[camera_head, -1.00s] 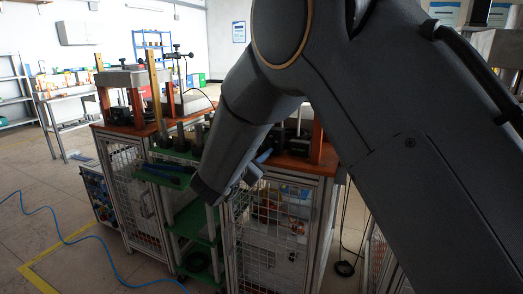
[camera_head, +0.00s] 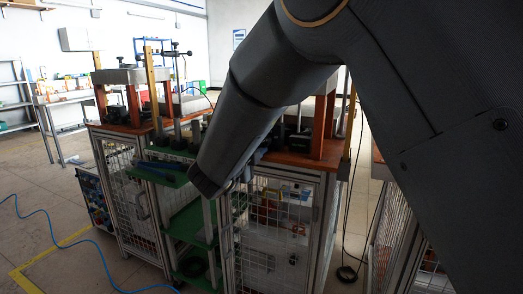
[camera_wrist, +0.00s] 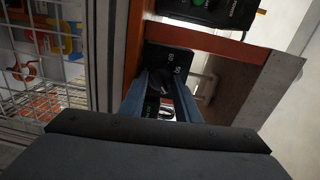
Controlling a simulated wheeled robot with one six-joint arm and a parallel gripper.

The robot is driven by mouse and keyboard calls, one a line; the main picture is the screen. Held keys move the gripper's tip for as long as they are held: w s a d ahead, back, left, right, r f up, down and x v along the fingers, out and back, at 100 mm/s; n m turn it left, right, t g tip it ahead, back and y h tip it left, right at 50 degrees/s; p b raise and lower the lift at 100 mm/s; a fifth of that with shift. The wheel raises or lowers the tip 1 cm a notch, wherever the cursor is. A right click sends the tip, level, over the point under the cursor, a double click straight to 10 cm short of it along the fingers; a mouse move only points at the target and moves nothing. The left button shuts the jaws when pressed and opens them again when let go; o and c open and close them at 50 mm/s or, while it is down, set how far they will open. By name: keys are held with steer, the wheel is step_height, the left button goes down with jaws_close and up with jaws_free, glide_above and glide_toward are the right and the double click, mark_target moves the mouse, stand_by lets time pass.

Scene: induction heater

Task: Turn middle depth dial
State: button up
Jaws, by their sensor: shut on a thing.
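The dial is a dark knob (camera_wrist: 160,80) on a small black panel (camera_wrist: 170,54) with white numbers, in the middle of the wrist view. My gripper (camera_wrist: 158,84) has its two blue fingers on either side of the knob and is shut on it. The fingers and the shadow hide much of the knob, so its pointer cannot be read. In the head view my arm hides the dial and most of the gripper.
An orange-brown board edge (camera_wrist: 205,45) and a metal plate (camera_wrist: 272,85) lie close to the right of the panel. A wire mesh door (camera_wrist: 38,60) is at the left. Another black box (camera_wrist: 222,10) sits above. A second workbench (camera_head: 130,125) stands left in the head view.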

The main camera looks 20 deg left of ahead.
steer(key=shift+m+b, duration=0.7)
steer(key=shift+m, duration=0.3)
steer(key=o, duration=1)
steer(key=shift+d, duration=0.1)
steer(key=shift+o, duration=0.2)
steer(key=shift+f, duration=0.1)
steer(key=shift+f, duration=0.15)
